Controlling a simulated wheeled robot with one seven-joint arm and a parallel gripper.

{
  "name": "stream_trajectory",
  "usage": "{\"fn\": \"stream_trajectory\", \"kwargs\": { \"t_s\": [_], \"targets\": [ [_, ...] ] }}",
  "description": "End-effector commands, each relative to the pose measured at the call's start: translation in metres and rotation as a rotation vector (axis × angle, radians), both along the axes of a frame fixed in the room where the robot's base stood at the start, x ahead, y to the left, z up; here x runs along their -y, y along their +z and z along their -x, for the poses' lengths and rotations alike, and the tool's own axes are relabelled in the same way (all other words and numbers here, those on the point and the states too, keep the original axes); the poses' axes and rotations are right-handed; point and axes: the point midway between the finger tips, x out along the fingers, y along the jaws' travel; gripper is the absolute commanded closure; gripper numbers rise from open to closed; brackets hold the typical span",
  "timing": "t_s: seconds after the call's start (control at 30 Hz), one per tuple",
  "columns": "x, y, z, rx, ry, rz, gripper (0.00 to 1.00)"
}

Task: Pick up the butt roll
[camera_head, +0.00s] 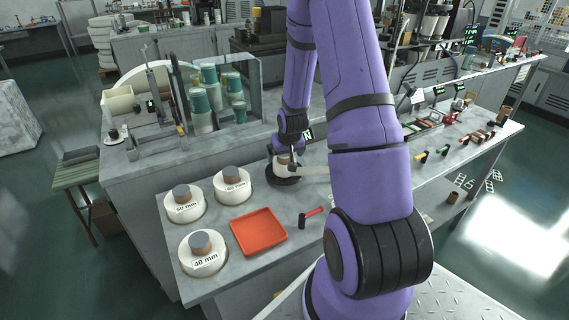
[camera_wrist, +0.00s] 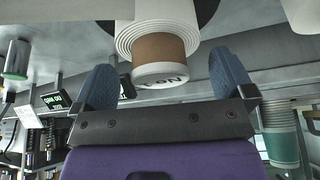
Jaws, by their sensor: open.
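The butt roll, a small white paper roll, sits on a dark round disc (camera_head: 284,180) on the grey bench in the head view, with a pale strip running off to its right. In the wrist view the butt roll (camera_wrist: 125,38) shows wound white layers, a brown core (camera_wrist: 158,48) and a pale end face with partly readable lettering. My gripper (camera_wrist: 164,78) is open, its two blue-grey fingers spread to either side of the core end, with visible gaps. In the head view my gripper (camera_head: 291,152) is over the roll and partly hides it.
Larger white rolls marked 50 mm (camera_head: 184,212) and 40 mm (camera_head: 195,262), and a third roll (camera_head: 232,192), stand left on the bench. A red tray (camera_head: 258,232) and a red-handled hammer (camera_head: 312,215) lie in front. Green-topped cup stacks (camera_head: 200,101) stand behind.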

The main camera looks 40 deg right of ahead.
Motion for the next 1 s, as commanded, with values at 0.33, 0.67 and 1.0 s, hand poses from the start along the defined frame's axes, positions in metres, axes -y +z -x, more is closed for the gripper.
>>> {"fn": "stream_trajectory", "kwargs": {
  "t_s": [0.33,0.67,1.0],
  "targets": [
    [0.006,-0.026,-0.011,-0.001,-0.001,0.000,0.00],
    [0.005,-0.026,-0.011,-0.001,-0.001,-0.001,0.30],
    [0.005,-0.025,-0.011,0.000,-0.001,0.000,0.41]
  ]
}}
